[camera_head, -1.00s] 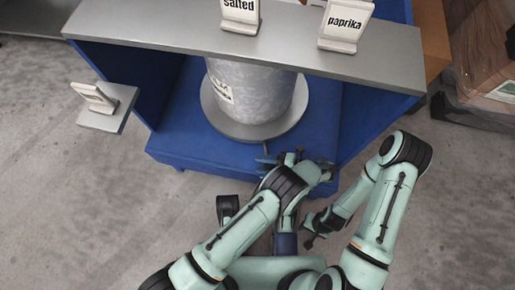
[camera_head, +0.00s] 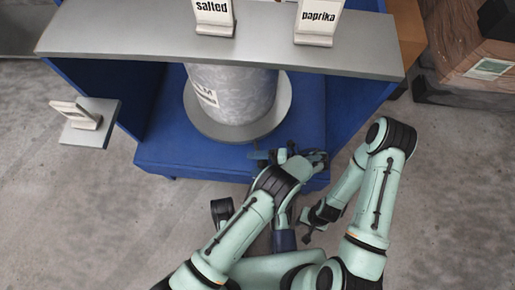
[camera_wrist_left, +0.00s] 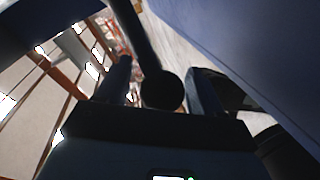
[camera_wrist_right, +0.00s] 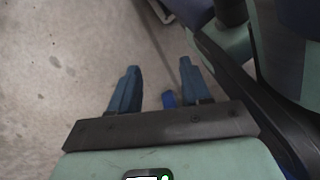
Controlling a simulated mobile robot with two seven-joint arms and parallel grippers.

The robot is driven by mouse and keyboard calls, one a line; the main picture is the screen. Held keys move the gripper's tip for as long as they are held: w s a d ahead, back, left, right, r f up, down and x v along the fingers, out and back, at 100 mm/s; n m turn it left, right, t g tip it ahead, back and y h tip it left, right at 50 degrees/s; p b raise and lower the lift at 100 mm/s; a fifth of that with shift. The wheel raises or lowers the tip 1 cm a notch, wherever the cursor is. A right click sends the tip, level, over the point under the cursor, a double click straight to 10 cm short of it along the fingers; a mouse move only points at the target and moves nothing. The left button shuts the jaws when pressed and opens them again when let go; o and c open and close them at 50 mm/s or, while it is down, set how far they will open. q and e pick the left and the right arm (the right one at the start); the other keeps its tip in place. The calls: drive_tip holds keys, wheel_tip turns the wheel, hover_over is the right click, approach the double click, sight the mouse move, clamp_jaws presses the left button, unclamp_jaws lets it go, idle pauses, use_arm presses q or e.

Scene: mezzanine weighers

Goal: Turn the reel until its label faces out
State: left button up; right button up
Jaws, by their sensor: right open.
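The grey mottled reel (camera_head: 240,95) stands on a round grey turntable (camera_head: 217,132) in the blue bay. Its white label (camera_head: 203,91) shows at the reel's left side, partly turned from view. My left gripper (camera_head: 284,156) is at the front edge of the bay, just below the turntable. In the left wrist view a dark bar with a round end (camera_wrist_left: 162,90) lies between my left fingers (camera_wrist_left: 160,85); whether they clamp it is unclear. My right gripper (camera_head: 312,222) is open and empty, low in front of the bay; its fingers (camera_wrist_right: 155,82) show over the floor.
A grey shelf (camera_head: 140,40) crosses above the reel, carrying a "salted" sign (camera_head: 214,16) and a "paprika" sign (camera_head: 318,20). A small side ledge (camera_head: 90,130) with a card holder juts out at left. Boxes (camera_head: 470,60) stand at right. Concrete floor is clear at left.

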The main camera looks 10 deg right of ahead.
use_arm(q)
drive_tip(key=shift+r, duration=0.1)
drive_tip(key=shift+r, duration=0.35)
use_arm(e)
drive_tip(key=w+a+r+t+p, duration=0.2)
drive_tip(key=w+r+t+p, duration=0.4)
drive_tip(key=w+r, duration=0.55)
use_arm(q)
wheel_tip(320, 180, up, 19)
drive_tip(key=p, duration=0.3)
drive_tip(key=shift+p, duration=0.3)
use_arm(e)
drive_tip(key=s+a+g, duration=0.1)
drive_tip(key=s, duration=0.1)
drive_tip(key=s+a+r+n+g, duration=0.1)
drive_tip(key=shift+s+a+g, duration=0.1)
drive_tip(key=shift+s+g, duration=0.25)
drive_tip(key=shift+g, duration=0.05)
